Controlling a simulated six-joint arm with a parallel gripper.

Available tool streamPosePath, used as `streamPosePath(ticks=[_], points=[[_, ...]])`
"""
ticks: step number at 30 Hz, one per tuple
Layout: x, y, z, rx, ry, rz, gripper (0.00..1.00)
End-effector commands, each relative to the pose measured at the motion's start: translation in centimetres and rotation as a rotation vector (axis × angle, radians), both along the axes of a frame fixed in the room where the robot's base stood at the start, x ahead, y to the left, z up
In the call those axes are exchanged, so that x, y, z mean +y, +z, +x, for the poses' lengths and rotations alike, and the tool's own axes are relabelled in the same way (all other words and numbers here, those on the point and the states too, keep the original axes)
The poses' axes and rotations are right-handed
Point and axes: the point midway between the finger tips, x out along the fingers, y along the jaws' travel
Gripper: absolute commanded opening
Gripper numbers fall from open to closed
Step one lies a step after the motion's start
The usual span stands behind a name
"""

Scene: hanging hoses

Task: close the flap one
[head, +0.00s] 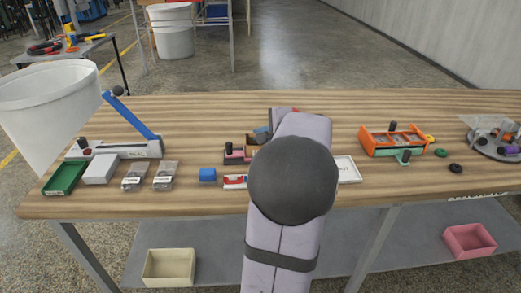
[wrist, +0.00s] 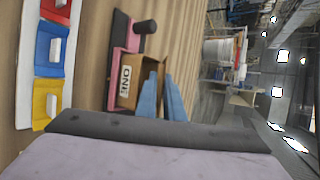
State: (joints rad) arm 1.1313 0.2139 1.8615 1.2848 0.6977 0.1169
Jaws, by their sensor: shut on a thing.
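In the wrist view, a brown box (wrist: 127,88) with a white label, seemingly reading ONE on its side, sits on a pink base (wrist: 118,62) with a black knob (wrist: 146,27). My gripper (wrist: 163,84) has blue-grey fingers at the box's edge, shut on a brown panel that appears to be the flap. I cannot tell the flap's exact angle. In the head view, the pink base (head: 236,158) and brown box (head: 256,139) show left of my arm, which hides most of them. One bluish finger (head: 262,131) shows there.
The front right table is clear.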

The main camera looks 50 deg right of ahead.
Motion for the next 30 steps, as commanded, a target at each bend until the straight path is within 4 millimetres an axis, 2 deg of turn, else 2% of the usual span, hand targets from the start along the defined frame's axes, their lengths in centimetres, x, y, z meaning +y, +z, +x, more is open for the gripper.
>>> streamPosePath(ticks=[1, 6, 30], points=[[0.04, -1.13, -0.09, -0.015, 0.0, -0.016, 0.0], [0.17, -1.42, -0.22, -0.059, -0.002, -0.06, 0.0], [0.47, -1.15, -0.48, -0.165, 0.0, -0.165, 0.0]])
